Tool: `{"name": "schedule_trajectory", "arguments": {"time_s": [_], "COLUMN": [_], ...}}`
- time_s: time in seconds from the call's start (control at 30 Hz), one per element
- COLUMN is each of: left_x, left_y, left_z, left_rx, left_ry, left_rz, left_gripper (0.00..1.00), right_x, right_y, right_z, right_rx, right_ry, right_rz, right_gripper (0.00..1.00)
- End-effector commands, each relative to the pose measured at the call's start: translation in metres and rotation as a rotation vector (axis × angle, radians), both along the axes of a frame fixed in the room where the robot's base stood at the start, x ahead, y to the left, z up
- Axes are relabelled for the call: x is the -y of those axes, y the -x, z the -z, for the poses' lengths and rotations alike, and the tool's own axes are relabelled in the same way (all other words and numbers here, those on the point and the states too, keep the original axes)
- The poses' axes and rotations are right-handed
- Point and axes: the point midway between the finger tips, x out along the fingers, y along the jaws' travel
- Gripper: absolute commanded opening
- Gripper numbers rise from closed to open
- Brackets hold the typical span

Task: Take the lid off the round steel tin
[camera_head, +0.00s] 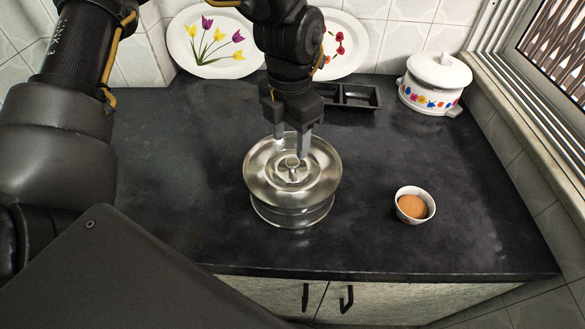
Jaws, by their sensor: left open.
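The round steel tin (290,212) stands upright on the dark counter, near the middle of the head view. Its wide shiny lid (258,181) is on top, with a small round knob (292,162) at the centre. My left gripper (291,150) points down over the lid, its two fingers apart. The fingertips are close to the knob, one on each side of it in the picture. I cannot tell whether they touch it or the lid. My right gripper is not in view.
A small white bowl of brown powder (412,206) stands right of the tin. A white flowered pot (434,86) is at the back right. A black divided tray (358,97) and two decorated plates (212,42) are at the back. The counter's front edge is near the tin.

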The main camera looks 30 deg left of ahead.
Motion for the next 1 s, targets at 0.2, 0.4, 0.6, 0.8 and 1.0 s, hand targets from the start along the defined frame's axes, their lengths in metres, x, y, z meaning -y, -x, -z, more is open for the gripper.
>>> {"name": "schedule_trajectory", "arguments": {"time_s": [0.2, 0.4, 0.6, 0.8, 1.0], "left_x": [0.0, 0.003, 0.004, 0.004, 0.004], "left_y": [0.0, -0.002, -0.002, -0.003, -0.003], "left_z": [0.006, 0.033, 0.054, 0.056, 0.056], "left_rx": [0.001, -0.004, -0.001, 0.002, 0.002], "left_ry": [0.001, 0.001, 0.002, 0.002, 0.002], "left_rz": [0.001, 0.001, 0.0, 0.0, 0.0], "left_gripper": [0.51, 0.51, 0.51, 0.51, 0.33], "right_x": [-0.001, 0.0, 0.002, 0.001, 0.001], "right_y": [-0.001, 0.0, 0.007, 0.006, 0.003], "right_z": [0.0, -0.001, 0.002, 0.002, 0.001], "right_rx": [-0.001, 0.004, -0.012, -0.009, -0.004], "right_ry": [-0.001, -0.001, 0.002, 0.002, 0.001], "right_rz": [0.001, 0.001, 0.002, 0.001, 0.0], "right_gripper": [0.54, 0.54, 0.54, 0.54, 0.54]}}
